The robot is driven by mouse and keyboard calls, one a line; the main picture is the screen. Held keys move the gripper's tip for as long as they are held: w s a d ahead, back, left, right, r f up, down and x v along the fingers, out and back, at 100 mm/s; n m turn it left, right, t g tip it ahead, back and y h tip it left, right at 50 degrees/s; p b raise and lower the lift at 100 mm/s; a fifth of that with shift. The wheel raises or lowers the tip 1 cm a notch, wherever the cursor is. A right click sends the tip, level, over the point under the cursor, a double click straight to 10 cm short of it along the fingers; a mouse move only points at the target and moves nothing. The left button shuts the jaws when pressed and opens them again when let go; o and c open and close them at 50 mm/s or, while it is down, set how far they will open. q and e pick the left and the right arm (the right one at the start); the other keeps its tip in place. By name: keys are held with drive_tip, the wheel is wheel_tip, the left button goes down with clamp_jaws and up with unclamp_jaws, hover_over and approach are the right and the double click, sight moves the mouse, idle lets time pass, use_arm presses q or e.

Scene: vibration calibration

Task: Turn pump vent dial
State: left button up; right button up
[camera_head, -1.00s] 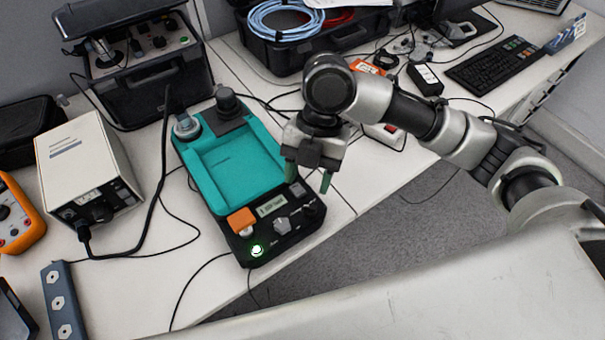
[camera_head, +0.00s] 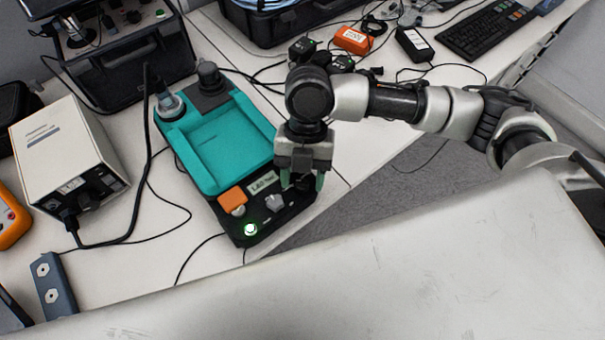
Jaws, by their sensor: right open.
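The pump (camera_head: 232,150) is a teal-topped unit with a black base on the white bench. Its sloping front panel carries an orange block (camera_head: 233,199), a small label display, a grey pointer knob (camera_head: 274,202) and a green-lit button (camera_head: 250,229). My right gripper (camera_head: 302,182) is open, pointing down over the right end of that panel, with green fingertips apart. It hides the panel's right end, where a dark knob sits; I cannot tell if the fingers touch it. My left gripper is not in view.
A white box unit (camera_head: 66,155) with cables stands left of the pump, and a black instrument case (camera_head: 125,65) behind it. An orange device (camera_head: 352,40) and a keyboard (camera_head: 487,30) lie at the back right. A pale surface crosses the foreground.

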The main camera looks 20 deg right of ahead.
drive_tip(key=shift+f, duration=0.15)
drive_tip(key=c, duration=0.9)
drive_tip(key=shift+r+m+p, duration=0.2)
drive_tip(key=shift+m+p, duration=0.3)
drive_tip(key=shift+p, duration=0.35)
drive_tip(key=m+t+y+p, duration=0.1)
drive_tip(key=m+p, duration=0.3)
drive_tip(key=p, duration=0.2)
drive_tip(key=m+t+p, duration=0.2)
drive_tip(key=m+p, duration=0.3)
drive_tip(key=p, duration=0.1)
drive_tip(key=m+t+y+p, duration=0.1)
drive_tip(key=m+t+p, duration=0.1)
drive_tip(key=m+p, duration=0.3)
drive_tip(key=shift+s+r+y+p, duration=0.1)
drive_tip(key=shift+s+y+p, duration=0.2)
drive_tip(key=shift+p, duration=0.5)
drive_tip(key=shift+w+f+m+t+p, duration=0.15)
drive_tip(key=shift+m+t+p, duration=0.35)
drive_tip(key=shift+m+p, duration=1)
drive_tip(key=shift+f, duration=0.1)
drive_tip(key=o, duration=0.9)
